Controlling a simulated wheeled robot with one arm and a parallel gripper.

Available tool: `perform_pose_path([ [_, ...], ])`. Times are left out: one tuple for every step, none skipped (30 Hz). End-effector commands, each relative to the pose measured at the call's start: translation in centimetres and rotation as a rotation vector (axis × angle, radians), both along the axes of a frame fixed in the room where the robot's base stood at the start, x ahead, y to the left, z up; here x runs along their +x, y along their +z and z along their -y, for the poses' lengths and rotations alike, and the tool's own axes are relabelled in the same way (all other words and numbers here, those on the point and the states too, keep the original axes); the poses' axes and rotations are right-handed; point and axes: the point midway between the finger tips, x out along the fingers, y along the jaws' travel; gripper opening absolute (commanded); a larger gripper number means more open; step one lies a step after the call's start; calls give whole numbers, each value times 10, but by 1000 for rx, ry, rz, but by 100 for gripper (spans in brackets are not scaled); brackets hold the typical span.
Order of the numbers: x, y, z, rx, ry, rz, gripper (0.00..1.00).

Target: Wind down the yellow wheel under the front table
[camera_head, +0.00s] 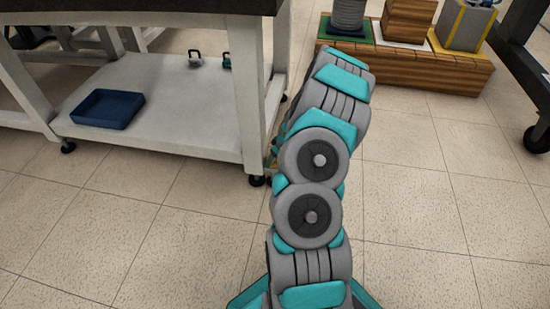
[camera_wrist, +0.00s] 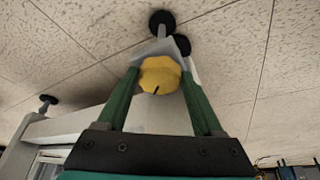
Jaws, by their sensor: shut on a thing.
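The yellow wheel (camera_wrist: 159,77) shows in the wrist view as a round knob with a dark mark on its face. My gripper (camera_wrist: 160,70) has its two green fingers on either side of the wheel and is shut on it. In the head view my arm reaches to the near right leg of the front table (camera_head: 250,90). A small bit of yellow shows low at that leg, mostly hidden behind my arm. Black casters (camera_wrist: 162,22) show just beyond the wheel in the wrist view.
A blue tray (camera_head: 107,109) lies on the table's white lower shelf (camera_head: 165,130). Two small padlock-like items stand at the shelf's back. A wooden platform (camera_head: 420,70) with several blocks stands at the back right. A dark frame on a caster (camera_head: 538,138) is at the far right. The tiled floor between is clear.

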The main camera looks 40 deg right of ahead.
Motion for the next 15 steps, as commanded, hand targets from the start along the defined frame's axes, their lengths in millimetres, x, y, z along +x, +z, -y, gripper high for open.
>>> perform_pose_path([
  [-1,0,-1,3,-7,-2,13],
  [-1,0,-1,3,-14,-2,13],
  [-1,0,-1,3,-20,-2,13],
  [-1,0,-1,3,-24,-2,13],
  [-1,0,-1,3,-27,-2,13],
  [-1,0,-1,3,-29,-2,13],
  [-1,0,-1,2,-30,-2,13],
  [-1,-1,-1,3,-31,-2,13],
  [-1,-1,-1,2,-32,-2,13],
  [-1,-1,-1,2,-32,-2,13],
  [-1,-1,-1,2,-32,-2,13],
  [-1,-1,-1,3,-32,-2,13],
  [-1,-1,-1,2,-32,-2,13],
  [-1,-1,-1,3,-32,-2,13],
  [-1,-1,-1,3,-32,-2,13],
])
